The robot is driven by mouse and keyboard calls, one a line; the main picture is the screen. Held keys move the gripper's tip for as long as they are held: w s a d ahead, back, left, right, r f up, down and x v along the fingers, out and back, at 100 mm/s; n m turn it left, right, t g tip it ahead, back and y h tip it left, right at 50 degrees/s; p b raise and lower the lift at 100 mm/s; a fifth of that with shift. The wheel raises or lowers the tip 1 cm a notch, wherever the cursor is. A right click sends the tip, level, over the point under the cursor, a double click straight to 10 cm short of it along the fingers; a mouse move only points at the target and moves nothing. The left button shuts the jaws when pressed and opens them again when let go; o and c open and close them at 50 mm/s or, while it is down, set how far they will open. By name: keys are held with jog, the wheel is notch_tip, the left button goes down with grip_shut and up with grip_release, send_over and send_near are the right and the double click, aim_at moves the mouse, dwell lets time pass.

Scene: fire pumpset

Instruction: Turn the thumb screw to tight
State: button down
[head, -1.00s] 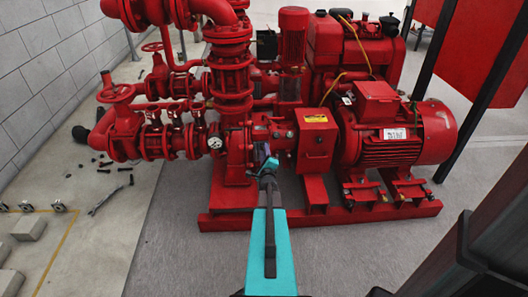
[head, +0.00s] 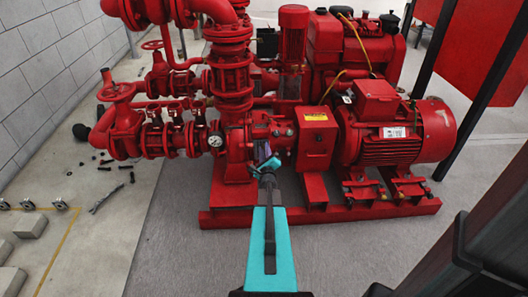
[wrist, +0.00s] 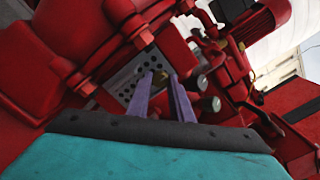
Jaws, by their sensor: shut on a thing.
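My gripper (head: 266,163) reaches to the red pump casing (head: 238,150) at the middle of the pumpset. In the wrist view, the two purple fingers of my gripper (wrist: 160,80) point at a grey plate with dark holes (wrist: 138,76). A small brass-coloured piece, seemingly the thumb screw (wrist: 160,75), shows between the fingertips. The gripper is shut on it. The fingers hide much of the screw, and its turn angle cannot be read. In the head view my gripper hides the screw.
A red motor (head: 395,135) and a red box with a yellow label (head: 316,145) stand to the right. A pressure gauge (head: 215,141) sits just left of my gripper. Rounded metal ends (wrist: 210,104) are close to the right finger. The floor in front is clear.

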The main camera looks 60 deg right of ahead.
jog(key=c, duration=1.8)
grip_release()
jog(key=shift+s+d, duration=0.15)
jog(key=shift+s, duration=0.05)
jog(key=shift+c, duration=0.2)
jog(key=shift+w, duration=0.1)
jog(key=p+v, duration=0.1)
jog(key=v, duration=1.3)
jog(key=shift+r+p, duration=0.1)
jog(key=shift+p, duration=0.2)
